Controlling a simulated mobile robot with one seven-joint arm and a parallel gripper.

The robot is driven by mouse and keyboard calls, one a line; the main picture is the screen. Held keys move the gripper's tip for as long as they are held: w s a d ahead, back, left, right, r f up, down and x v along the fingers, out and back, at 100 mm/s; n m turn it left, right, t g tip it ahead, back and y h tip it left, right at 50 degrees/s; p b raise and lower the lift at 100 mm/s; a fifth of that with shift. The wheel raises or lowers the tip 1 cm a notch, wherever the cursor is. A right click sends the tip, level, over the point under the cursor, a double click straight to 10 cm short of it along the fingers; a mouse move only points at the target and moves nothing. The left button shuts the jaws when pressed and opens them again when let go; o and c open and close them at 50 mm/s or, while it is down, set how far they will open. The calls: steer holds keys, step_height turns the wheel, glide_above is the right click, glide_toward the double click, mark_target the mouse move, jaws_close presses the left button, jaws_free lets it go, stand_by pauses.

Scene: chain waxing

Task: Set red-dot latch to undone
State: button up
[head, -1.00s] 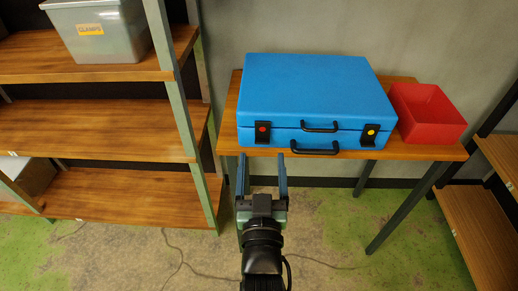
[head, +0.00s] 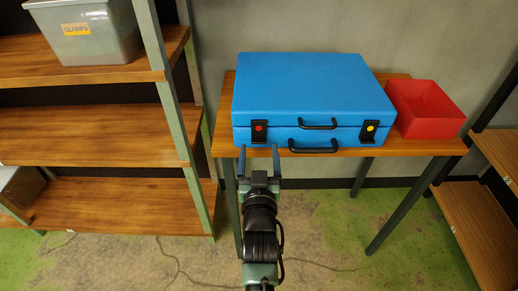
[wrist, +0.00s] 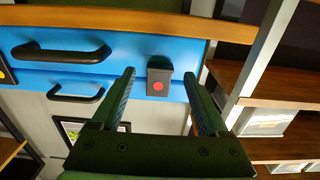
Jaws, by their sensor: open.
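A closed blue case (head: 312,85) lies on a wooden table, its front facing me. The red-dot latch (head: 259,132) is a black block with a red dot at the left of that front, across the lid seam; it also shows in the wrist view (wrist: 158,83). The yellow-dot latch (head: 370,131) is at the right of the front. My gripper (head: 259,151) is open and empty, just in front of and slightly below the red-dot latch. In the wrist view the latch appears between the spread fingertips (wrist: 167,75); contact cannot be told.
Two black handles (head: 317,125) are on the case front between the latches. A red open bin (head: 425,108) stands on the table (head: 440,148) right of the case. A shelf rack (head: 90,128) with a clamps box (head: 85,32) is at left, another rack at right.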

steer(key=shift+w, duration=0.9)
jaws_close()
